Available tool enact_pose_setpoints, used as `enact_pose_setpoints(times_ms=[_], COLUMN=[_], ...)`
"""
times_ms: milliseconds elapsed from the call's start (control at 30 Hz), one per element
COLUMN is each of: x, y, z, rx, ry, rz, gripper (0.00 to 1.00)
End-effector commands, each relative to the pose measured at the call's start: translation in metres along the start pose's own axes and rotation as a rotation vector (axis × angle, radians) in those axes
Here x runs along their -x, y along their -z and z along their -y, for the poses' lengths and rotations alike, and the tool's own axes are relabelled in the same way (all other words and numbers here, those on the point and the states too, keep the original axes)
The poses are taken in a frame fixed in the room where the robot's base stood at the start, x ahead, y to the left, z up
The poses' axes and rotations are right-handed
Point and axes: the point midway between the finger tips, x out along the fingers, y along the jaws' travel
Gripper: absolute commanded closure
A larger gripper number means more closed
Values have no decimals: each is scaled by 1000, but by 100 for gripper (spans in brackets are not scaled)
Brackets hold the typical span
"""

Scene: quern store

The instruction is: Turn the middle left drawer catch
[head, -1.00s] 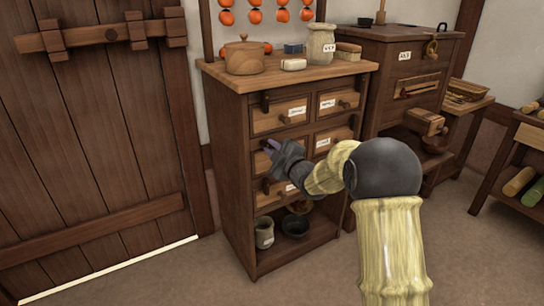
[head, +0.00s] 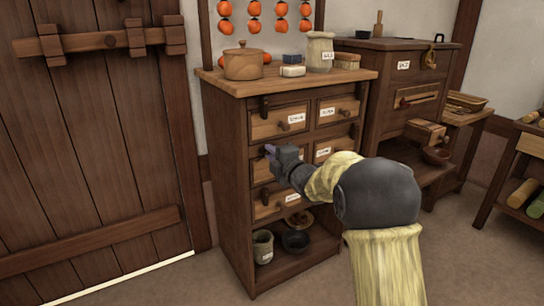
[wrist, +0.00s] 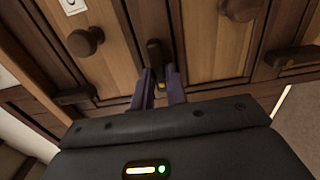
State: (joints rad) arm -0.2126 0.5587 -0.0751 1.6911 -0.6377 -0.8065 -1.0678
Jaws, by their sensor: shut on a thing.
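The drawer chest (head: 228,160) stands in the middle of the head view, with drawers in two columns. The middle left drawer (head: 259,172) is partly hidden by my gripper (head: 270,151), which reaches its upper edge. In the wrist view, a dark wooden catch (wrist: 154,52) stands between the fingertips of my gripper (wrist: 160,80), and the fingers are shut on it. Its far end sticks out past the fingers. In the head view this catch is hidden behind my gripper.
A round knob (wrist: 86,41) and other dark catches (wrist: 292,57) are close by in the wrist view. A lidded pot (head: 243,65) and a jar (head: 320,52) stand on the chest top. Bowls sit on its bottom shelf. A plank door (head: 80,150) is at left.

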Motion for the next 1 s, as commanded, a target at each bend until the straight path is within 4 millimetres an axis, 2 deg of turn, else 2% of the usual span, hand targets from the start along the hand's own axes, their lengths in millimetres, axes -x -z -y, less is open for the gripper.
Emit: enact_pose_setpoints(times_ms=[233,267,333,367,767,1000], x=[0,0,0,0,5,33], y=[1,1,1,1,0,0], z=[3,3,3,3,0,-2], rx=[2,2,1,1,0,-1], ry=[7,7,6,6,2,3], rz=[-2,-2,-1,-1,-1,0], gripper=[100,80,66,64,64,64])
